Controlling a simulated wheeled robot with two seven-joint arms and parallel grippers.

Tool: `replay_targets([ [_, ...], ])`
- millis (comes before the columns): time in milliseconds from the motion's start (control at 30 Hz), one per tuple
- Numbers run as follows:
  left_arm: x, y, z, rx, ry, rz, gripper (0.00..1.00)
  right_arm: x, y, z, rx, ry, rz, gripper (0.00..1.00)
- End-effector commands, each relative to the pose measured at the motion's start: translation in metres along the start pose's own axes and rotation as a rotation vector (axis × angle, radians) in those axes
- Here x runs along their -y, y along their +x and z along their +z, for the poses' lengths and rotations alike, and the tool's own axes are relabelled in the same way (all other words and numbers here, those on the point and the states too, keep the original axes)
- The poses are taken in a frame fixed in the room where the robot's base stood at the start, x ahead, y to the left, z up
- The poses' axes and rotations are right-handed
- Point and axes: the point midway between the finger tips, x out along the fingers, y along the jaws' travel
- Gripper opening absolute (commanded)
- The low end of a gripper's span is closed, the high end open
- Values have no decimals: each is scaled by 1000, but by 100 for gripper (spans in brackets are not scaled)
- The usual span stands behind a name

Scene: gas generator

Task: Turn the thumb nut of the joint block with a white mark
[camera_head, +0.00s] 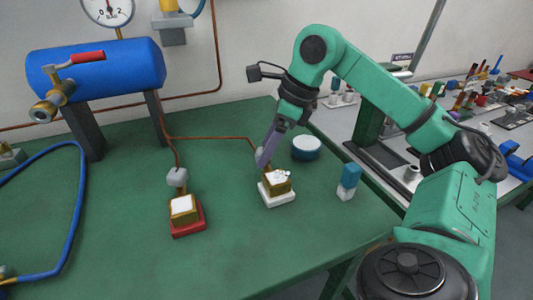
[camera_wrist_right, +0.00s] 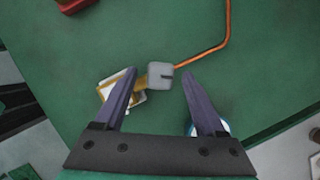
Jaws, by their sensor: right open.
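The joint block with the white mark (camera_head: 277,182) is brass-coloured with a white top and sits on a white base on the green table in the head view. It also shows in the wrist view (camera_wrist_right: 113,86), partly behind a finger. Its pale grey thumb nut (camera_wrist_right: 160,75), with a dark slot, joins the block to a copper pipe. In the head view my gripper hides this nut. My right gripper (camera_head: 263,158) points down at the block's back side. In the wrist view its open fingers (camera_wrist_right: 158,76) lie on either side of the nut, with gaps. My left gripper is not in view.
A similar block on a red base (camera_head: 188,224) stands to the left. A blue tank (camera_head: 100,68) with a red-handled valve is at the back left. A blue-and-white round container (camera_head: 306,148) and a blue-and-white piece (camera_head: 349,180) stand to the right. The front table is clear.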

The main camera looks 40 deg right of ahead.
Motion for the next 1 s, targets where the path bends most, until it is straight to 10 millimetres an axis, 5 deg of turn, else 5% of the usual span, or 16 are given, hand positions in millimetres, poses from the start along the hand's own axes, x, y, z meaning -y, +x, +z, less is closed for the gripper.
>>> replay_targets([
  [267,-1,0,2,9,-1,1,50,0,4,0,1,0,0,72],
  [467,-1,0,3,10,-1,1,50,0,4,0,1,0,0,4],
  [500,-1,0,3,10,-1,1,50,0,4,0,1,0,0,0],
  [1000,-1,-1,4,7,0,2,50,-1,4,0,1,101,-42,0],
])
